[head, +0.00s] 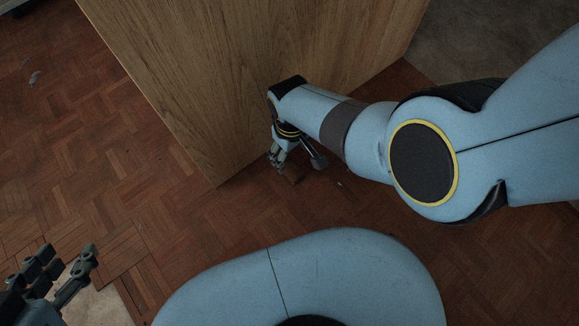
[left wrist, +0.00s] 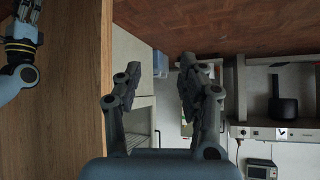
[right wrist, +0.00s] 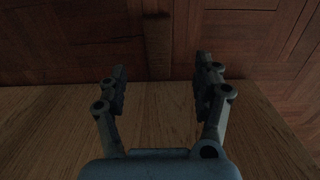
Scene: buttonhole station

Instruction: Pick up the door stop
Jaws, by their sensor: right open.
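A small brown wedge, seemingly the door stop (head: 293,175), is on the parquet floor by the foot of the wooden door (head: 240,70). It is dark and partly hidden in the head view. In the right wrist view the door stop (right wrist: 157,42) seems to be a dark upright strip beyond the fingers, hard to tell from the floor. My right gripper (head: 296,162) is open just above it, its fingers apart and holding nothing. My left gripper (head: 70,262) is open and empty at the lower left; its spread fingers show in the left wrist view (left wrist: 160,68).
The door panel stands close beside my right gripper. Small pale scraps (head: 34,77) lie on the floor at upper left. The left wrist view shows a counter with a black pan-like object (left wrist: 283,105). Open parquet (head: 120,170) lies left of the door.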

